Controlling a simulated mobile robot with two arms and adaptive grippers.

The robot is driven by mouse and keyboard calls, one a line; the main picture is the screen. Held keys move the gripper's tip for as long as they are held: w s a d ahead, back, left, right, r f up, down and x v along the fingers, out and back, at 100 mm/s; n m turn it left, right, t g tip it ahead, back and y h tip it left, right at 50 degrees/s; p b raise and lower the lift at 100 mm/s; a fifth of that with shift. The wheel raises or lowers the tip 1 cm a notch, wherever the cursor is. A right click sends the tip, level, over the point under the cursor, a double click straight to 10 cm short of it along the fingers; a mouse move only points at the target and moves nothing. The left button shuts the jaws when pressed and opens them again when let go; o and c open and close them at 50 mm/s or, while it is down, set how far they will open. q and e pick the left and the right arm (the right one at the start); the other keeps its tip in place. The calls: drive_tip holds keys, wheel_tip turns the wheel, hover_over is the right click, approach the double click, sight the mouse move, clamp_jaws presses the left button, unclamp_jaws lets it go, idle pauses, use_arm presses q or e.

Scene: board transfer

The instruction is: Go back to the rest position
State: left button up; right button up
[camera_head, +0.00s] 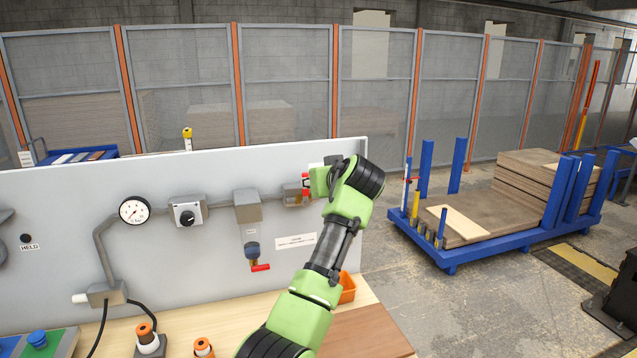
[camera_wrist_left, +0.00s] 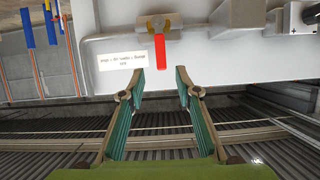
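My left arm reaches up from the bottom of the head view to the grey panel (camera_head: 70,200). In the left wrist view my left gripper (camera_wrist_left: 161,76) is open, its two fingers apart. A brass valve (camera_wrist_left: 160,22) with a red handle (camera_wrist_left: 160,52) sits on the panel just beyond the fingertips. The handle's end lies near the gap between them, and I cannot tell if they touch. In the head view this valve (camera_head: 292,196) is beside my wrist, which hides most of the gripper. My right gripper is in neither view.
An orange bin (camera_head: 347,288) and orange-topped items (camera_head: 147,338) stand on the bench. A blue cart (camera_head: 450,256) with boards stands right, across open floor.

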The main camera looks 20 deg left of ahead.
use_arm(q)
drive_tip(key=shift+s+d+r, duration=0.25)
drive_tip(key=shift+s+d, duration=0.1)
drive_tip(key=shift+s, duration=0.2)
